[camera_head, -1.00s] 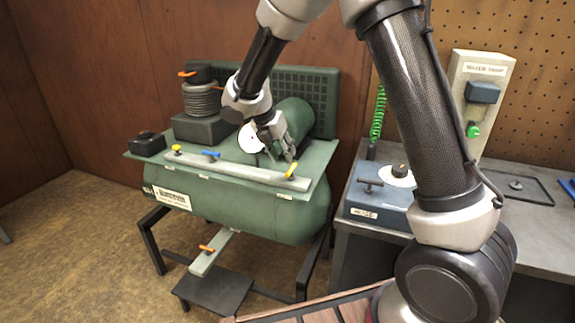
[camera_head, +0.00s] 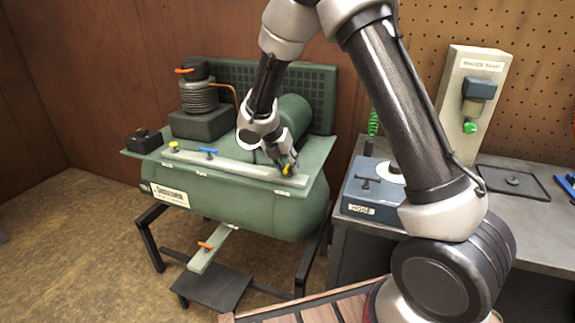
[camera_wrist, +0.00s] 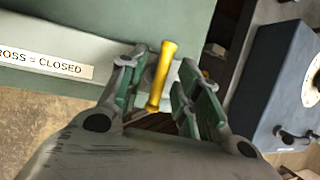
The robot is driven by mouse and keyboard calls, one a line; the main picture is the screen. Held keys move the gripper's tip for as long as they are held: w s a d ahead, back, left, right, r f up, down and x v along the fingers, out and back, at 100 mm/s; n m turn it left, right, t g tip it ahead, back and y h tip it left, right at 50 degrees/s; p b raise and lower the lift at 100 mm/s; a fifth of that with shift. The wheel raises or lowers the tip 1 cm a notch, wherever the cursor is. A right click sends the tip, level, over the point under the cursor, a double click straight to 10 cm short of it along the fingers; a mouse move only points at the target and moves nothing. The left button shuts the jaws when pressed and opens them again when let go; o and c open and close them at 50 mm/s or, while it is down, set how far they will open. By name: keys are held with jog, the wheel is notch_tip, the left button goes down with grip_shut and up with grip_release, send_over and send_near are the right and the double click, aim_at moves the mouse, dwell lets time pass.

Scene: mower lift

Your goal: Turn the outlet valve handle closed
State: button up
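A yellow valve handle (camera_head: 287,170) sits at the right end of the pale manifold bar (camera_head: 232,170) on top of the green compressor. My gripper (camera_head: 283,160) is at this handle, pointing down. In the wrist view, the yellow handle (camera_wrist: 162,76) stands between the two fingers of my gripper (camera_wrist: 158,68), slightly tilted. The fingers are apart, with gaps visible beside the handle, so I see no firm grip. A white label (camera_wrist: 45,64) left of the fingers reads "...ROSS = CLOSED".
Another yellow handle (camera_head: 174,146) and a blue one (camera_head: 208,152) stand further left on the bar. An orange handle (camera_head: 205,245) is below the tank. A bench (camera_head: 468,205) with a blue hose box (camera_head: 372,203) stands to the right.

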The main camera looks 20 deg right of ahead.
grip_shut()
jog(key=shift+m, duration=0.4)
jog(key=m+g, duration=0.2)
jog(key=m, duration=0.1)
jog(key=shift+w+m+h, duration=0.1)
jog(key=shift+m+h, duration=0.2)
jog(key=shift+m, duration=0.1)
jog(key=m+g, duration=0.2)
jog(key=m, duration=0.2)
jog(key=shift+w+m, duration=0.1)
jog(key=shift+m, duration=0.2)
jog(key=m, duration=0.2)
jog(key=m+g+y, duration=0.1)
jog(key=m, duration=0.1)
jog(key=shift+g, duration=0.3)
jog(key=m, duration=0.2)
jog(key=m+g+y, duration=0.1)
jog(key=m, duration=0.1)
jog(key=shift+w+d+m+y, duration=0.1)
jog(key=shift+m+y, duration=0.2)
